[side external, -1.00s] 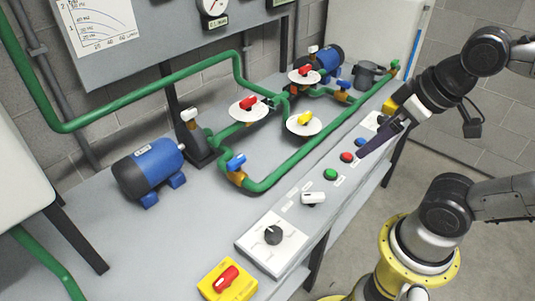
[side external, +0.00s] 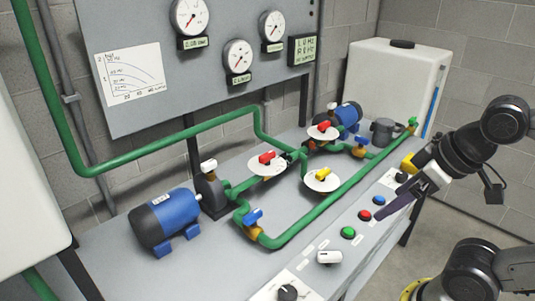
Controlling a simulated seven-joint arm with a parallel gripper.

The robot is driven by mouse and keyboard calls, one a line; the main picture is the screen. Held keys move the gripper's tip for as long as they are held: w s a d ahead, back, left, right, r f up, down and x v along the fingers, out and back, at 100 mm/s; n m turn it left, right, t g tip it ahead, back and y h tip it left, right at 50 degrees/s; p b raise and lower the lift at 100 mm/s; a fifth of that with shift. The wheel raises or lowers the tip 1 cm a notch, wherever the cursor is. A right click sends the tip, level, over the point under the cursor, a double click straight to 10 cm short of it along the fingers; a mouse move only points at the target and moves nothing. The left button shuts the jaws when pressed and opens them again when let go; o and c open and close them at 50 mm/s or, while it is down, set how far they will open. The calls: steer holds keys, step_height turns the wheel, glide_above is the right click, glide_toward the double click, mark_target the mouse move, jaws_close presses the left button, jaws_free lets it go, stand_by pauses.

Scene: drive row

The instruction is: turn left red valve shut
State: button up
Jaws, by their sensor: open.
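The left red valve (side external: 267,158) is a red handle on a white round plate, set in the green pipework on the bench. A second red valve (side external: 324,126) sits on a similar plate farther back to the right. A yellow valve (side external: 323,174) is on a plate in front of them. My gripper (side external: 382,216) is open and empty, its dark fingers pointing down and left over the button strip at the bench's front edge. It is apart from the left red valve, well to its right and nearer the front. The gap between the fingers is hard to see.
A green pipe run (side external: 330,198) lies between my gripper and the valves. Red (side external: 364,215), green and blue buttons line the front strip. The gauge panel (side external: 150,50) rises behind.

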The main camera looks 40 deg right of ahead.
steer(key=w+r+n+t, duration=0.1)
steer(key=w+r, duration=0.8)
steer(key=w+d+r, duration=0.1)
steer(key=w+r, duration=0.1)
steer(key=w, duration=0.5)
steer(key=w+d+r, duration=0.1)
steer(key=w+d, duration=0.1)
steer(key=w, duration=0.6)
steer(key=m+g, duration=0.1)
steer(key=g, duration=0.1)
glide_above(268, 154)
steer(key=s, duration=0.5)
step_height(268, 154, down, 15)
steer(key=x, duration=1.3)
steer(key=shift+s+f, duration=0.15)
steer(key=shift+f, duration=0.1)
steer(key=shift+c, duration=0.2)
